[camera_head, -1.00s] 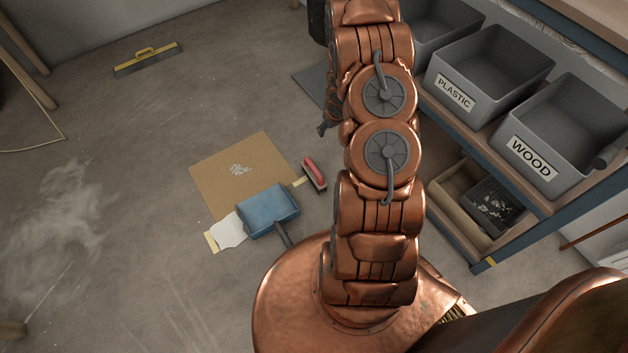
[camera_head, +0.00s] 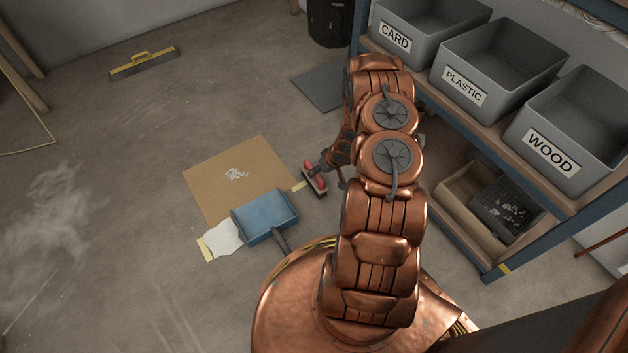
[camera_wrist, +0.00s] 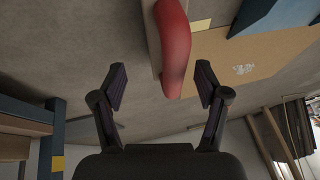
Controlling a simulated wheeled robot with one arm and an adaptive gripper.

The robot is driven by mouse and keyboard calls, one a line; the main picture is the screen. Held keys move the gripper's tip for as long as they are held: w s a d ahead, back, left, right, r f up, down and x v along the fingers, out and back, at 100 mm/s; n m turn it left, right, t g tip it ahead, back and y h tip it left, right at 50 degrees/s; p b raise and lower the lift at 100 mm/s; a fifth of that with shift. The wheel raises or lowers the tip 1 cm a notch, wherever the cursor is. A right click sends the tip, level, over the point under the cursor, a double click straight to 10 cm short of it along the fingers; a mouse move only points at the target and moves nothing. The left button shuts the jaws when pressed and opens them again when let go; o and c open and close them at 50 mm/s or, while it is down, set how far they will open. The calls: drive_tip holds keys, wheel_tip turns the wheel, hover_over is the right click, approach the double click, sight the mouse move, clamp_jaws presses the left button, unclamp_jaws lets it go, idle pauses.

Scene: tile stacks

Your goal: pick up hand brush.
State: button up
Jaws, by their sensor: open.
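The hand brush (camera_head: 313,182) with a red handle lies on the floor, right of the brown board and the blue dustpan (camera_head: 265,216). My gripper (camera_head: 325,172) is down at the brush in the head view and partly covers it. In the wrist view the brush's red handle (camera_wrist: 174,45) reaches in from the top, between the lines of my two fingers. My gripper (camera_wrist: 160,88) is open there, with a finger on either side of the handle's near end.
A brown board (camera_head: 215,180) with white scraps (camera_head: 236,174) lies left of the brush. At right stands a shelf with grey bins marked CARD (camera_head: 395,38), PLASTIC (camera_head: 462,87) and WOOD (camera_head: 550,152). A wide broom head (camera_head: 143,64) lies at the back left. The left floor is mostly clear.

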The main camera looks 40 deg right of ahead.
drive_tip(key=b+x, duration=0.1)
drive_tip(key=x, duration=0.2)
drive_tip(key=b+x, duration=0.1)
drive_tip(key=x, duration=0.1)
drive_tip(key=shift+w+a+b, duration=0.25)
drive_tip(key=shift+a+b, duration=0.05)
drive_tip(key=shift+b, duration=0.05)
drive_tip(key=shift+r, duration=0.1)
clamp_jaws()
